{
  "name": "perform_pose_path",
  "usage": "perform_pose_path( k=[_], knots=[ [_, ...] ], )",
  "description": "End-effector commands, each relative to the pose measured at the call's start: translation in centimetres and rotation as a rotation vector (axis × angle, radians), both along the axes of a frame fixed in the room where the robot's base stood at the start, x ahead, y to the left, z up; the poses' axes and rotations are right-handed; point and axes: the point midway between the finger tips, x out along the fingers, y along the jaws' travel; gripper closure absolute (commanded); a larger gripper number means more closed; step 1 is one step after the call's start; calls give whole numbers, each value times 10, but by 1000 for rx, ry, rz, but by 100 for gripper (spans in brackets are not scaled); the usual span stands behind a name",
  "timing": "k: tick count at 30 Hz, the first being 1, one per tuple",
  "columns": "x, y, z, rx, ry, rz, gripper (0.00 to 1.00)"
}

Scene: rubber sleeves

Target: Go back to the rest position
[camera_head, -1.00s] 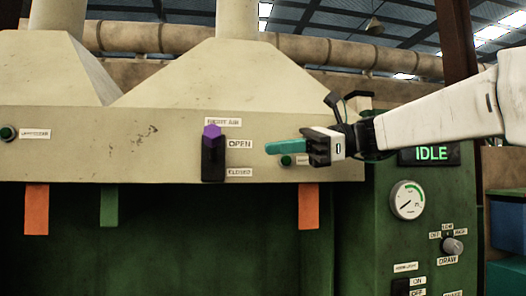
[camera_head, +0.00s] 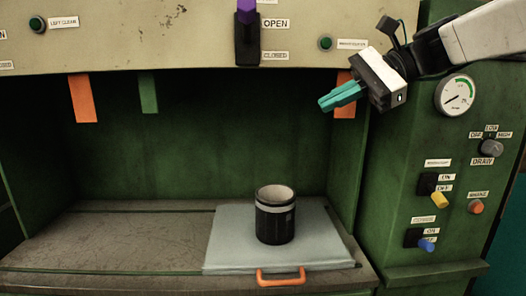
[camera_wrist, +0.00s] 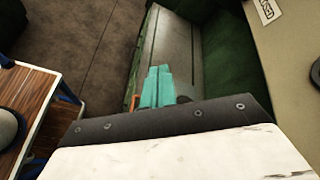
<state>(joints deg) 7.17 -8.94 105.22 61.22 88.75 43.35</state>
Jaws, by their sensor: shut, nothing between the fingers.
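My gripper (camera_head: 338,97) is in the upper right of the head view, in front of the green cabinet. Its teal fingers are together with nothing between them, pointing left and slightly down. In the wrist view, the teal fingers (camera_wrist: 156,86) also lie side by side, above the cabinet's grey work surface (camera_wrist: 170,45). The gripper touches nothing that I can see.
A black cylinder with a pale top (camera_head: 275,215) stands on a light grey tray (camera_head: 228,243) with an orange handle (camera_head: 281,277). Right of the gripper is a panel with a gauge (camera_head: 456,95) and switches. A purple-knobbed lever (camera_head: 247,30) is up near OPEN. A wooden table (camera_wrist: 30,95) shows in the wrist view.

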Motion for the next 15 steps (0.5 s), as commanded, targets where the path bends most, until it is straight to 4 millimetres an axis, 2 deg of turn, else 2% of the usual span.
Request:
perform_pose_path(
  k=[1, 3, 5, 9, 12, 15],
  knots=[
    [-21, -7, -31, -115, -63, 39, 100],
    [-48, -21, -76, -288, -156, 125, 100],
    [-75, -37, -110, -430, -229, 217, 100],
    [-142, -79, -183, -743, -374, 491, 100],
    [-185, -110, -222, -924, -447, 687, 100],
    [-215, -129, -244, -1031, -475, 794, 100]
  ],
)
